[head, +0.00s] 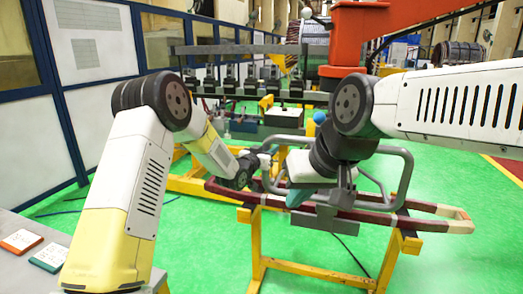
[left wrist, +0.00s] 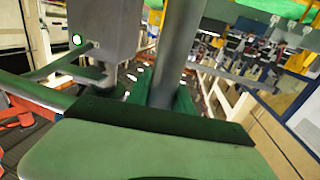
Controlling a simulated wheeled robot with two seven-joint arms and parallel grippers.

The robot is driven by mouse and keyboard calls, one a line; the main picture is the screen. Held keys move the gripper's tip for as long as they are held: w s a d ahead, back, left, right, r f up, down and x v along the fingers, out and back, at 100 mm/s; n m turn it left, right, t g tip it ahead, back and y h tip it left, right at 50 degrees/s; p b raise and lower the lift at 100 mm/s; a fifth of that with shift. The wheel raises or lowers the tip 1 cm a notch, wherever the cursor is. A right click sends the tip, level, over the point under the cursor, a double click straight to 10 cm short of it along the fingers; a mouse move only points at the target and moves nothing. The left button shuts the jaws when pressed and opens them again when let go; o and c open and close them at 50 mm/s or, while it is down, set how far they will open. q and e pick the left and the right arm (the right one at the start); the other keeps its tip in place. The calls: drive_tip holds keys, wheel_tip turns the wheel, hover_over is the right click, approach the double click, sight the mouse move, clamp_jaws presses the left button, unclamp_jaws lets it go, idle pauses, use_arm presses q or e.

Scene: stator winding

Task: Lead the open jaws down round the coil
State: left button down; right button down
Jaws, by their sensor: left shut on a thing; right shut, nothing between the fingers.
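The coil (head: 432,222) is a long dark red loop with a pale tan end, lying across a yellow stand in the head view. A grey tubular frame (head: 405,175) with a pale body (head: 298,165) stands over its middle. Grey blocks (head: 322,217) under it are at the coil; whether they are jaws around it I cannot tell. My left gripper (head: 262,165) is shut on the frame's left side. My right gripper (head: 340,190) is shut and empty, low beside the frame; its fingertips are mostly hidden. The left wrist view shows a grey tube (left wrist: 178,55) close up.
The yellow stand (head: 256,250) carries the coil over the green floor. A grey table (head: 20,265) with a red and a green card is at the lower left. A rack with a dark rail (head: 250,50) and an orange machine (head: 350,35) stand behind.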

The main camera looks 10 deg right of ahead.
use_arm(q)
drive_tip(key=shift+r, duration=0.15)
drive_tip(key=c, duration=1.1)
unclamp_jaws()
drive_tip(key=shift+o, duration=0.2)
